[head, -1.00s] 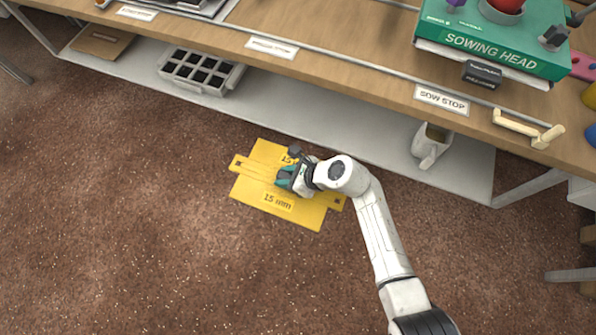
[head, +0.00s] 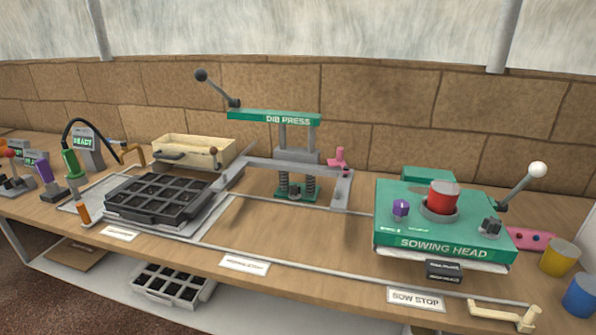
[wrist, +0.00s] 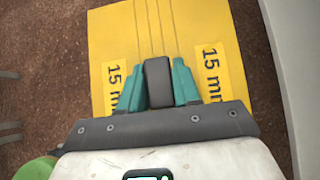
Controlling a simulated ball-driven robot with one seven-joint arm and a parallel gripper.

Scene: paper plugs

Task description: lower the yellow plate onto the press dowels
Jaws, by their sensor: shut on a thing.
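The yellow plate (wrist: 206,27) fills the upper middle of the wrist view, with "15 mm" labels on both sides. My gripper (wrist: 158,82) has its teal fingers shut on a dark grip block on the plate. The brown floor shows behind the plate. The plate and gripper are not in the head view. There, the dib press (head: 274,118) stands at the back middle of the bench, with a green head, a lever at upper left and springs on its posts. Its dowels cannot be made out clearly at this size.
A black cell tray (head: 160,196) sits on the bench left of the press. A rail runs along the bench front. The bench top (head: 270,232) before the press is clear.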

